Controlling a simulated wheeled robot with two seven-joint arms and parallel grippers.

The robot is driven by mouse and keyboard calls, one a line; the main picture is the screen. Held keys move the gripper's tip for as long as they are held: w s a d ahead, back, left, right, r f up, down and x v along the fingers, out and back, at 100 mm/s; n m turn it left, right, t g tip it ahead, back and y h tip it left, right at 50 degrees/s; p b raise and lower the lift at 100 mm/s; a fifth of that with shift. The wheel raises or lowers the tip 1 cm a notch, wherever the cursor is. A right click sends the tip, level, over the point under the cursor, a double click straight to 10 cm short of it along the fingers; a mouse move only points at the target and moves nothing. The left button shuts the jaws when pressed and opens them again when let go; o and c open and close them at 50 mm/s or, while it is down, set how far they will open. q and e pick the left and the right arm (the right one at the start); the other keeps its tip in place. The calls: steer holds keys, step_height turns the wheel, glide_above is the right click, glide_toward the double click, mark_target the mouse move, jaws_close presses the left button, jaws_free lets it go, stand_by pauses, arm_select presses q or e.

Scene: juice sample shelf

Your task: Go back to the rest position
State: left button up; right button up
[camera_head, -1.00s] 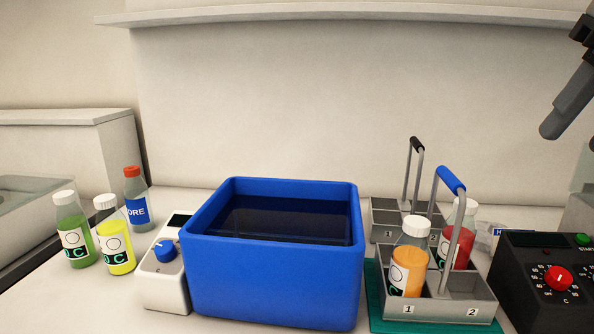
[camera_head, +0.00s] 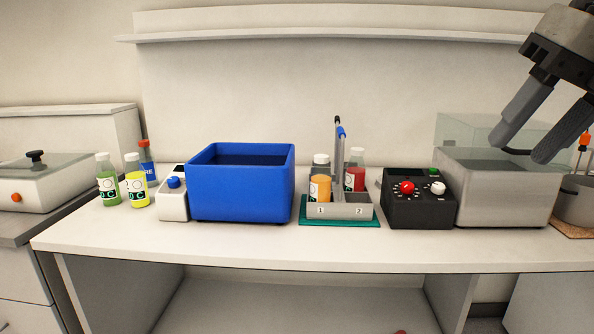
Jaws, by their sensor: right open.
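My right gripper (camera_head: 528,131) is at the upper right of the head view, open and empty, its two grey fingers pointing down and left. It shows in front of the clear-walled grey bath and touches nothing that I can make out. My left gripper is not in view. A grey carrier (camera_head: 340,210) with a blue-topped handle stands on a green mat (camera_head: 313,223). An orange bottle (camera_head: 320,188) is in its compartment 1 and a red bottle (camera_head: 355,179) is in the right compartment.
A blue tub (camera_head: 240,205) stands mid-left on the white bench (camera_head: 270,245). Green (camera_head: 108,187) and yellow (camera_head: 136,188) bottles stand left of it. A black control box (camera_head: 418,212) and a grey bath (camera_head: 503,205) stand to the right. The bench's front strip is clear.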

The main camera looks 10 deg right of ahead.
steer(key=w+a+f+m+t+y, duration=0.2)
steer(key=w+f+m+t+y, duration=0.15)
steer(key=f, duration=0.45)
steer(key=w+a+f+m+t+y, duration=0.25)
steer(key=w+f+m+y, duration=0.2)
steer(key=f, duration=0.35)
steer(key=w+a+f+m+t+y, duration=0.1)
steer(key=w+f+m+t+y, duration=0.3)
steer(key=f, duration=0.4)
steer(key=s+a+f+m+h, duration=0.2)
steer(key=f+m+h, duration=0.3)
steer(key=f+m, duration=0.3)
steer(key=s+a+f+m+h, duration=0.1)
steer(key=s+f+m+h, duration=0.1)
steer(key=f+m+h, duration=0.55)
steer(key=s+a+f+m+g+y, duration=0.1)
steer(key=s+a+f+g, duration=0.3)
steer(key=s+a+f, duration=0.5)
step_height(320, 180, down, 3)
steer(key=shift+s+r+m+y, duration=0.2)
steer(key=shift+m+y, duration=0.15)
steer(key=shift+m, duration=0.5)
